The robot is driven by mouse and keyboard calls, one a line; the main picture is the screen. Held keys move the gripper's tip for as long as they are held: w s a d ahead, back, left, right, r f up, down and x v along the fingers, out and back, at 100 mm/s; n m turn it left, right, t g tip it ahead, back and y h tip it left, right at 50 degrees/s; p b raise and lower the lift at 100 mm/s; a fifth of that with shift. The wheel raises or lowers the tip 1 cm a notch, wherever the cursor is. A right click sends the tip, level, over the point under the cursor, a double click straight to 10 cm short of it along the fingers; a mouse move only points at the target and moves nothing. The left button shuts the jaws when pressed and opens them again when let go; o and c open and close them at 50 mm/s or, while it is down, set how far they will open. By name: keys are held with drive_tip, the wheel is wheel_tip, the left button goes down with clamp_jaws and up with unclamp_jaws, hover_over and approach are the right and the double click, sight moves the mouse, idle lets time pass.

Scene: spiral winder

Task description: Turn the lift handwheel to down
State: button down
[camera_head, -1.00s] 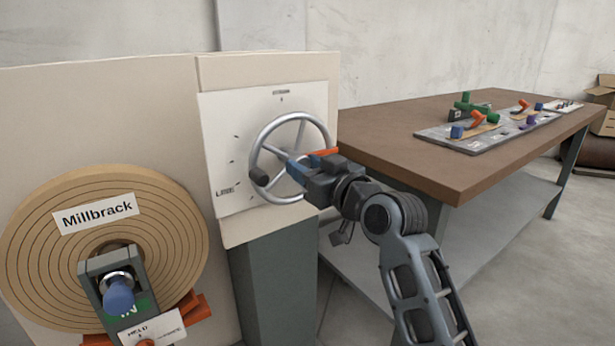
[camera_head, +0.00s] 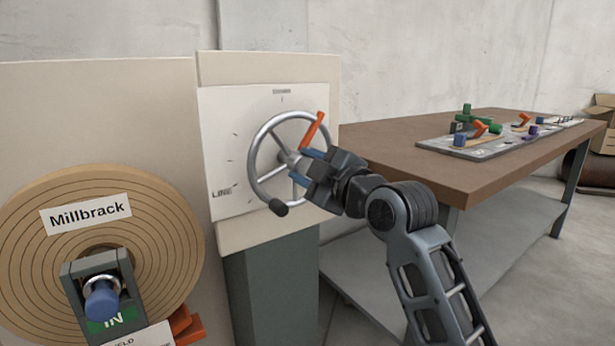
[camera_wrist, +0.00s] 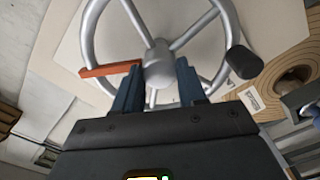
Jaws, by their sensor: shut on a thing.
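The lift handwheel (camera_head: 254,160) is a silver spoked wheel on a white dial plate (camera_head: 222,125). Its dark knob (camera_head: 279,208) sits at the bottom of the rim. An orange pointer (camera_head: 315,130) slants from near the hub to the upper right. My gripper (camera_head: 304,167) reaches in from the right with its blue fingers at the wheel's centre. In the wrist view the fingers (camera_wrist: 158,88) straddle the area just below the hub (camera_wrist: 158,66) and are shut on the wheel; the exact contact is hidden. The plate reads LINE at lower left; its top label is too small to read.
A large tan roll marked Millbrack (camera_head: 50,260) with a blue knob (camera_head: 103,300) stands at the left. A brown table (camera_head: 400,160) with a board of coloured parts (camera_head: 490,143) is at the right, close behind my arm. Boxes stand at the far right.

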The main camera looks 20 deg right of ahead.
drive_tip(key=n+b, duration=0.1)
drive_tip(key=n, duration=0.2)
drive_tip(key=shift+f+n+b, duration=0.25)
drive_tip(key=shift+n+b, duration=0.05)
drive_tip(key=shift+b, duration=0.1)
drive_tip(key=shift+r+n+b, duration=0.1)
drive_tip(key=shift+n+b, duration=0.65)
drive_tip(key=shift+n, duration=0.75)
drive_tip(key=shift+a, duration=0.1)
drive_tip(key=c, duration=0.6)
unclamp_jaws()
drive_tip(key=shift+c, duration=0.2)
drive_tip(key=shift+r, duration=0.1)
drive_tip(key=p+v, duration=0.1)
drive_tip(key=v, duration=0.6)
drive_tip(key=shift+s+p, duration=0.3)
drive_tip(key=shift+s, duration=0.05)
